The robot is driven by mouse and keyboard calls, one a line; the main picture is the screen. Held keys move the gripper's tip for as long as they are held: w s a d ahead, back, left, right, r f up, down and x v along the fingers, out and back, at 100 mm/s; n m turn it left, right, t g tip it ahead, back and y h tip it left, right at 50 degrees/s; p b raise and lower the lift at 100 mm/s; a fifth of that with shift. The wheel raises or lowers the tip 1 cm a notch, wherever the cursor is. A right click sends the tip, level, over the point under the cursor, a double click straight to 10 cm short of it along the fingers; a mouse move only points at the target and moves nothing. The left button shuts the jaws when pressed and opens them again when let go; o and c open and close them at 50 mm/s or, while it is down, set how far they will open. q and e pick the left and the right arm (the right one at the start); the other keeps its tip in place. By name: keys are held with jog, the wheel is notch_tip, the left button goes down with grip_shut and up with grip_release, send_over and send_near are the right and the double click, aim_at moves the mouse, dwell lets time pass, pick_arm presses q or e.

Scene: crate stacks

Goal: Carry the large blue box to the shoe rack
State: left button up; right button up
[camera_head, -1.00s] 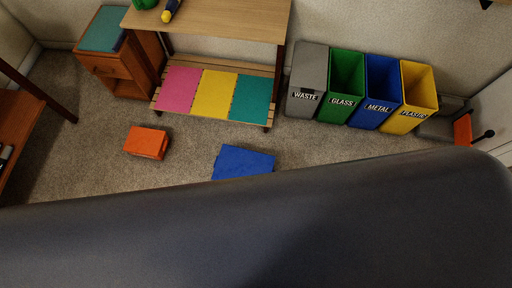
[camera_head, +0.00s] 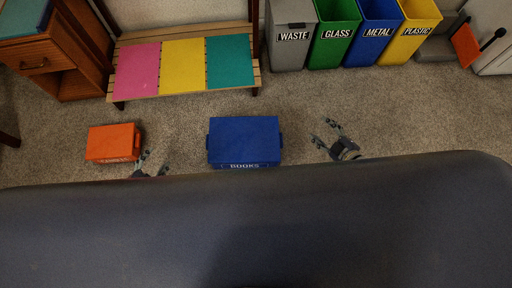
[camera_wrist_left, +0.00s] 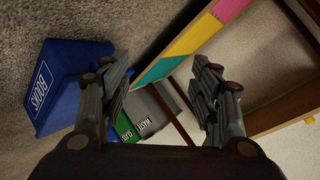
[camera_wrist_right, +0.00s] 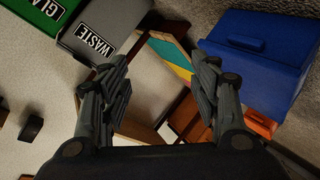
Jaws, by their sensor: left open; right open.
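The large blue box (camera_head: 243,140), labelled BOOKS, rests on the carpet in front of the shoe rack. The slatted wooden shoe rack (camera_head: 257,72) carries pink, yellow and teal mats. My left gripper (camera_head: 152,162) is open and empty, left of the box near the orange box. My right gripper (camera_head: 324,132) is open and empty, to the right of the blue box. Both are apart from it. The blue box also shows in the left wrist view (camera_wrist_left: 60,80) at left and in the right wrist view (camera_wrist_right: 268,45) at upper right.
A smaller orange box (camera_head: 112,143) sits on the carpet at left. A wooden drawer cabinet (camera_head: 60,62) stands left of the rack. Waste (camera_head: 290,45), glass, metal and plastic bins stand to its right. Carpet between blue box and rack is clear.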

pick_arm(q)
jog(key=w+d+f+m+t+h+b, duration=0.15)
jog(key=w+f+m+h+b, duration=0.45)
jog(key=b, duration=1.1)
pick_arm(e)
jog(key=w+a+f+n+y, duration=0.2)
jog(key=w+f+n+y, duration=0.4)
jog(key=f+n, duration=0.15)
pick_arm(q)
jog(key=d+f+m+g+h+b, duration=0.3)
jog(key=f+m+h+b, duration=0.3)
jog(key=b, duration=1.5)
jog(key=d+f+m, duration=0.1)
jog(key=m, duration=0.4)
jog(key=shift+s+f+m+h+b, duration=0.3)
jog(key=shift+s+f+m+b, duration=0.05)
jog(key=shift+s+f+m, duration=0.05)
pick_arm(e)
jog(key=s+f+n+g+y, duration=0.3)
jog(key=f+n+g+y, duration=0.3)
jog(key=n, duration=0.6)
jog(key=shift+s+d+f+g, duration=0.35)
jog(key=shift+f+g, duration=0.55)
jog(key=shift+g, duration=0.2)
pick_arm(q)
jog(key=x, duration=1.1)
pick_arm(e)
jog(key=x, duration=1.1)
jog(key=shift+r, duration=0.15)
